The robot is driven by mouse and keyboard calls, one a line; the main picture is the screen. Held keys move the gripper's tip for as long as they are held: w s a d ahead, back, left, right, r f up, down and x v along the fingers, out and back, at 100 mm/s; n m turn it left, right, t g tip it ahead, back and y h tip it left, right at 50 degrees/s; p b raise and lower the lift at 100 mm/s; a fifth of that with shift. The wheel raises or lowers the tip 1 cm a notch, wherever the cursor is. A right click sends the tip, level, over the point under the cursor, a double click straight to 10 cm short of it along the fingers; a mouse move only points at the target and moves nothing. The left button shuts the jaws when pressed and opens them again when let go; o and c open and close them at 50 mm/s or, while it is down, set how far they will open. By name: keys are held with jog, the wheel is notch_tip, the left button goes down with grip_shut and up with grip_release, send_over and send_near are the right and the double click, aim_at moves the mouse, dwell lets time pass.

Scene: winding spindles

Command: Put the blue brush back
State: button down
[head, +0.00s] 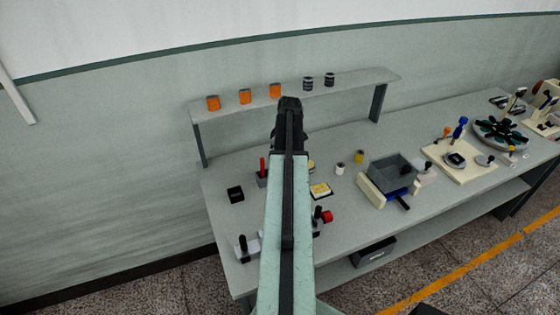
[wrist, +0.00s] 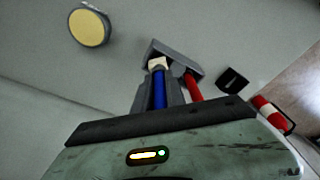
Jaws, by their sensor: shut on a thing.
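The blue brush (wrist: 159,92) is between the two grey fingers of my gripper (wrist: 159,86) in the wrist view. Its blue handle runs away from me to a pale end. My gripper is shut on it. A grey holder (wrist: 185,57) shows just beyond the pale end, with a red handle (wrist: 193,86) at it. I cannot tell whether the brush touches the holder. In the head view my gripper (head: 289,104) is over the back of the bench, and the red handle (head: 262,167) stands left of my arm. The blue brush is hidden there.
The bench (head: 220,200) has a raised shelf (head: 345,82) with orange spools (head: 245,96) along the back. A black block (head: 235,193) stands left of my arm. A grey bin (head: 391,174) and a round carousel (head: 500,134) stand to the right. A yellow-topped disc (wrist: 88,28) lies left in the wrist view.

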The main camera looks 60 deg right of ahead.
jog(key=shift+f+b, duration=0.25)
jog(key=shift+b, duration=0.1)
jog(key=c, duration=1.4)
grip_release()
jog(key=shift+r, duration=0.1)
jog(key=r+p, duration=0.4)
jog(key=s+r+p, duration=0.1)
jog(key=r+p, duration=0.3)
jog(key=s+r+p, duration=0.1)
jog(key=r+p, duration=0.3)
jog(key=shift+d+r, duration=0.1)
jog(key=shift+r, duration=0.05)
